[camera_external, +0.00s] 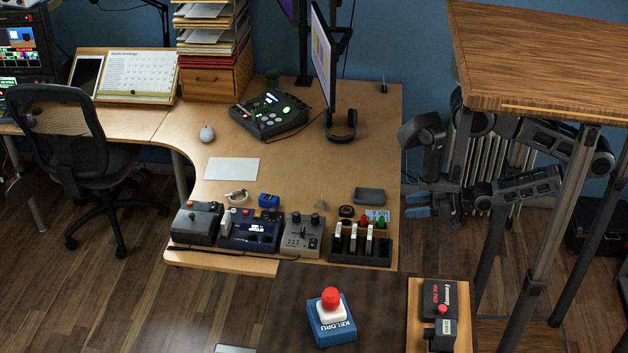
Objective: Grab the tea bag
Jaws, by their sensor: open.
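A small pale olive, pyramid-shaped thing (321,203) stands on the corner desk, behind the grey joystick box; it looks like the tea bag, but it is too small to be certain. My gripper (410,205) has blue fingers that point left. It is open, with nothing seen between the fingers. It is off the right edge of the desk, well to the right of the tea bag and apart from it.
Between them lie a dark grey tray (369,196), a round black item (346,211) and a black rack (376,249) with upright pieces. A blue tape measure (269,201) is left of the tea bag. A wooden tabletop (540,60) hangs over my arm.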

